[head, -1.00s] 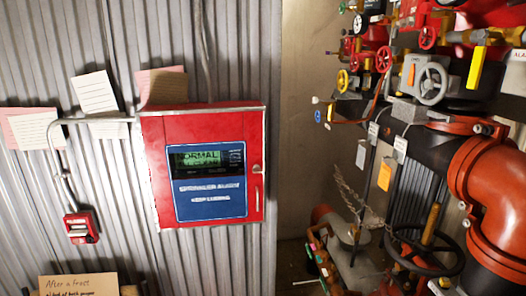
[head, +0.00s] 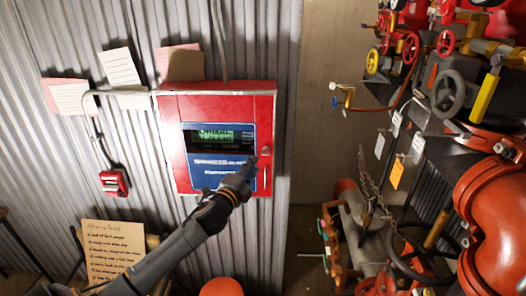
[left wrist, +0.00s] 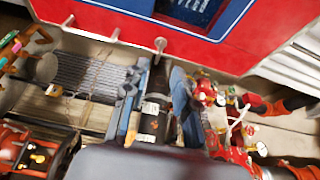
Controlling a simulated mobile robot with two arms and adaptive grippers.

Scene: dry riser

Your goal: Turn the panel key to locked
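The red alarm panel (head: 218,92) hangs on the corrugated wall, with a blue face and a lit green display. A small silver key-like knob (head: 266,150) sits at its right edge, above a slim vertical handle (head: 265,178). My left gripper (head: 247,166) is in front of the panel's lower right, just left of and below the knob. In the left wrist view, its blue-grey fingers (left wrist: 155,86) are spread apart with nothing held. The knob (left wrist: 160,45) shows just beyond and between the fingertips, seemingly untouched. The key's exact turn is too small to tell. My right gripper is not in view.
Red pipes (head: 495,200) and valve handwheels (head: 450,93) crowd the right side. A small red call box (head: 114,183) is on the wall at left. A handwritten card (head: 115,258) stands below it.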

